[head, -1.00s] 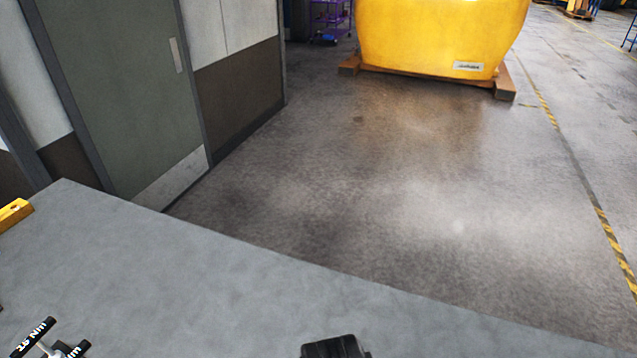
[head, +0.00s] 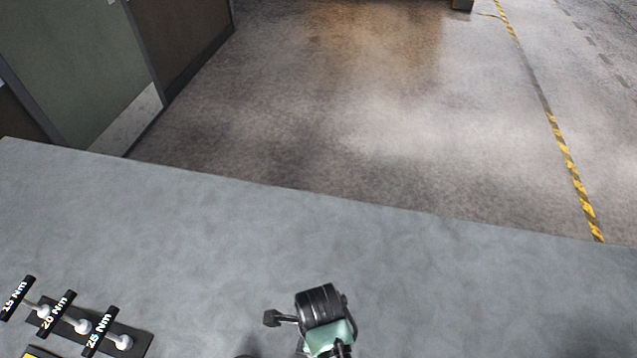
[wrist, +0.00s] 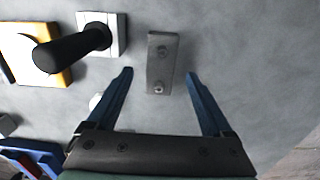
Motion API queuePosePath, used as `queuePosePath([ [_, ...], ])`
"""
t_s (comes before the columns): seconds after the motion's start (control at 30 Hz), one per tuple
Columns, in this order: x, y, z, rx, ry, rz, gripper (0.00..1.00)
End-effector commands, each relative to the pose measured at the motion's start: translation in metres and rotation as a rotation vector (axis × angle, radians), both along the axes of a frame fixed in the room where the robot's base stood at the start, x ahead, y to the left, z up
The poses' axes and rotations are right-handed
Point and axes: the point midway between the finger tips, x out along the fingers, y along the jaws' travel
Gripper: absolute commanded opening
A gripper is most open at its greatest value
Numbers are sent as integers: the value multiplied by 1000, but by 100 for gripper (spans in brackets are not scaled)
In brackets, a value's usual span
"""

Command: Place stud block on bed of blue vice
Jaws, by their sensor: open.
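In the wrist view, the stud block (wrist: 160,50), a narrow grey metal bar with studs on its face, lies on the grey bench. My gripper (wrist: 159,71) is open, its two blue fingers apart. The block's lower end shows between the fingertips, with a gap on each side; contact does not show. A blue part (wrist: 42,156) with red beside it shows at the lower left of the wrist view, cut off by the edge. I cannot tell whether it is the blue vice. Neither the stud block nor a blue vice can be made out in the head view.
A black rack of T-handles (head: 130,343) marked in Nm stands at the head view's lower left. A teal and black device (head: 322,308) is at the bottom centre. A yellow item (wrist: 52,40) and a black-knobbed white block (wrist: 117,32) lie left of the stud block. Bench (head: 200,240) is clear mid-view.

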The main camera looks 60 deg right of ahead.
Motion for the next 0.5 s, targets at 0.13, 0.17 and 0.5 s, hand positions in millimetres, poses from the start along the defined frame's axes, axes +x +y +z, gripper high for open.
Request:
queuePosePath([
  [0.13,1,0,-18,1,3,-1,85],
  [0.17,1,0,-22,1,3,0,85],
  [0.5,1,0,-35,-1,0,1,85],
])
